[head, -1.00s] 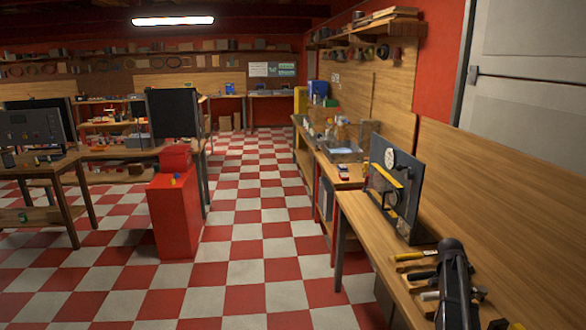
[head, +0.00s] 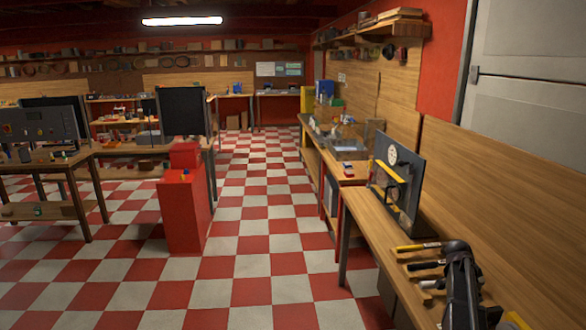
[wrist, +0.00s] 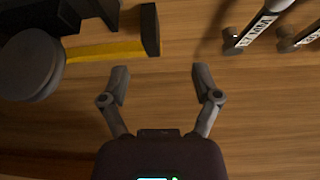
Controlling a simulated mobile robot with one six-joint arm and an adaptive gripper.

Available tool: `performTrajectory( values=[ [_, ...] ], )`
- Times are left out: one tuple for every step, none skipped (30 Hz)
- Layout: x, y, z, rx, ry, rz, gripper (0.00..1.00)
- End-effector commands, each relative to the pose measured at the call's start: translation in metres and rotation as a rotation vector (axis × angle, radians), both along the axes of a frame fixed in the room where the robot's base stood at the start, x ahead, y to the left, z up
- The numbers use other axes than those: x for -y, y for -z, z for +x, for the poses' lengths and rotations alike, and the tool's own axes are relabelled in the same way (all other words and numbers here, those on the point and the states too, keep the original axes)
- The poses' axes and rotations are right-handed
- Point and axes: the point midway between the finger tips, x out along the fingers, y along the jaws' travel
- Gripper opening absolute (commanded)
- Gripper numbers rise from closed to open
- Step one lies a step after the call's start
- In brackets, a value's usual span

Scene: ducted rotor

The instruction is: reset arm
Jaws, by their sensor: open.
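My gripper (wrist: 160,76) is open and empty in the wrist view, its two fingers spread apart above the wooden bench top (wrist: 165,115). In the head view my dark arm (head: 464,285) is over the right-hand workbench (head: 365,225) at the lower right. The fingertips cannot be made out there. A yellow-handled tool (wrist: 105,50) with a dark head lies ahead of and left of the fingers, apart from them. Two tools with dark heads and white labels (wrist: 255,32) lie at the upper right of the wrist view.
A dark upright panel with a round dial (head: 400,180) stands on the bench beyond the arm. A yellow-handled hammer (head: 416,247) and other tools lie beside the arm. A red cabinet (head: 183,215) stands left of the open checkered aisle (head: 250,215).

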Motion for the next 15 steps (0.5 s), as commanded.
performTrajectory(
  values=[
    [0.0, 0.0, 0.0, 0.0, 0.0, 0.0, 0.81],
    [-0.005, 0.001, -0.001, -0.003, -0.009, 0.003, 0.81],
    [-0.01, 0.002, -0.002, -0.009, -0.023, 0.008, 0.81],
    [-0.014, 0.002, -0.002, -0.013, -0.033, 0.012, 0.81],
    [-0.017, 0.003, -0.002, -0.017, -0.042, 0.015, 0.81],
    [-0.022, 0.003, -0.003, -0.021, -0.054, 0.019, 0.81],
    [-0.025, 0.004, -0.003, -0.025, -0.063, 0.023, 0.81],
    [-0.03, 0.005, -0.004, -0.03, -0.076, 0.028, 0.81],
    [-0.036, 0.006, -0.005, -0.036, -0.091, 0.034, 0.81],
    [-0.041, 0.006, -0.005, -0.041, -0.104, 0.038, 0.81],
    [-0.045, 0.007, -0.006, -0.046, -0.116, 0.042, 0.81],
    [-0.051, 0.008, -0.007, -0.053, -0.132, 0.049, 0.81],
    [-0.058, 0.009, -0.008, -0.06, -0.151, 0.056, 0.81],
    [-0.064, 0.01, -0.009, -0.066, -0.166, 0.061, 0.81],
    [-0.072, 0.011, -0.01, -0.075, -0.19, 0.069, 0.81]
  ],
)
